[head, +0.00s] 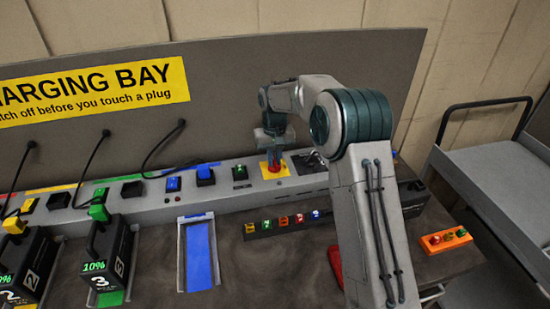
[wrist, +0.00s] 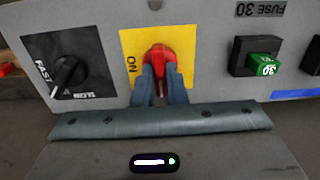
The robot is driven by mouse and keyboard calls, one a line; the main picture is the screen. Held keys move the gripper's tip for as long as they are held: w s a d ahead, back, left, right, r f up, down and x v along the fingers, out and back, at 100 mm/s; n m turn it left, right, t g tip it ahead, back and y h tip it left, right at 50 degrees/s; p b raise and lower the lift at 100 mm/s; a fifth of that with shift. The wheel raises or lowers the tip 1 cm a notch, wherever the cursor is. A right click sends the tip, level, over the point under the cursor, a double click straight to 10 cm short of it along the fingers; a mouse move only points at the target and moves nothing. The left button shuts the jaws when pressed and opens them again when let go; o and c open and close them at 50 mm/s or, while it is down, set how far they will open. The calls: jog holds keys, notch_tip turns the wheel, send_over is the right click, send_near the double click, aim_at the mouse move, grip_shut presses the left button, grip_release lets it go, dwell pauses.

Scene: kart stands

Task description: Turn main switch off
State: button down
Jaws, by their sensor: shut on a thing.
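The main switch is a red rotary handle (wrist: 158,55) on a yellow plate (wrist: 184,45), with the word ON beside it in the wrist view. In the head view its yellow plate (head: 282,172) shows on the grey console, with the red handle (head: 274,167) partly behind my gripper. My gripper (wrist: 160,92) is shut on the red handle, one finger on each side of it. In the head view my gripper (head: 272,155) reaches down onto the switch. The handle's far end and any OFF mark are hidden.
A FAST/SLOW knob (wrist: 68,72) and a green 30 fuse (wrist: 262,67) flank the switch. Black batteries (head: 108,250) with plugs and cables stand at left. A blue slot (head: 199,255), a row of small coloured pieces (head: 283,222) and an orange block (head: 446,240) lie in front.

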jog(key=shift+w+r, duration=0.1)
jog(key=shift+r, duration=0.05)
jog(key=c, duration=1.5)
grip_release()
jog(key=shift+o, duration=0.2)
notch_tip(320, 180, up, 14)
jog(key=b, duration=0.1)
